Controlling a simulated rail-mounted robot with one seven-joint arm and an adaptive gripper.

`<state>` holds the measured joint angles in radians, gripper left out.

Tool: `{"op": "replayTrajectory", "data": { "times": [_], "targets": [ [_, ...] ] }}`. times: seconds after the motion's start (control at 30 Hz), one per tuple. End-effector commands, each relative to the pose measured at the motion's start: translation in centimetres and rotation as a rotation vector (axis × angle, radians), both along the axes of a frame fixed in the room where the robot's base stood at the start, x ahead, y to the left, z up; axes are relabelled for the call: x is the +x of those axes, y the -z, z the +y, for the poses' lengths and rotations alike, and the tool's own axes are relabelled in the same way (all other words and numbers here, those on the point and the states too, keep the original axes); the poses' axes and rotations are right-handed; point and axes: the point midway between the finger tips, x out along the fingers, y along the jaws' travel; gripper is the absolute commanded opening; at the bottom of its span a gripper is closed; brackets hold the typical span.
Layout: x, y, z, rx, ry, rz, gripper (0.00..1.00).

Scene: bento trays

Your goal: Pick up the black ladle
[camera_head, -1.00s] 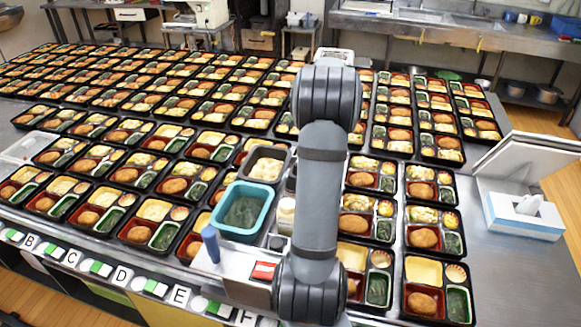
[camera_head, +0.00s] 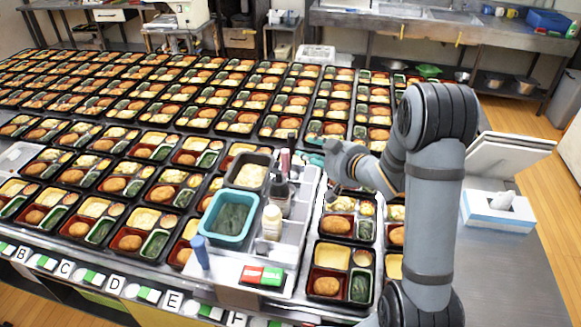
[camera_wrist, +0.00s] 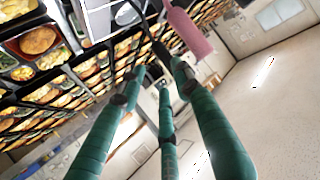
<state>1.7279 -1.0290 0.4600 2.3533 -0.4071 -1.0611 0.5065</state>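My gripper (camera_head: 314,160) is at the right side of the tool caddy in the head view, its teal fingers pointing left toward upright handles. In the wrist view the fingers of my gripper (camera_wrist: 152,76) are spread, with nothing seen held between them. A thin black handle (camera_head: 292,142), probably the black ladle's, stands up in the caddy just left of the fingers. A black shaft (camera_wrist: 155,42) shows just beyond the fingertips in the wrist view. The ladle's bowl is not visible. A dull pink handle (camera_head: 285,162) stands close beside it, also in the wrist view (camera_wrist: 187,30).
Bento trays (camera_head: 338,230) crowd around. A tissue box (camera_head: 500,212) stands at the right.

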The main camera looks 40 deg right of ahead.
Motion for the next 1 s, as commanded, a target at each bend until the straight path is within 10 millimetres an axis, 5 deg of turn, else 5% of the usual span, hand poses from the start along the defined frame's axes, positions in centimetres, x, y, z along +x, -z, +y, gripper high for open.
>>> {"op": "replayTrajectory", "data": {
  "times": [0.73, 1.0],
  "targets": [
    [8.4, 3.1, -0.4, 0.004, -0.010, -0.004, 0.33],
    [9.4, 3.8, -0.7, 0.003, -0.007, -0.006, 0.33]
  ]
}}
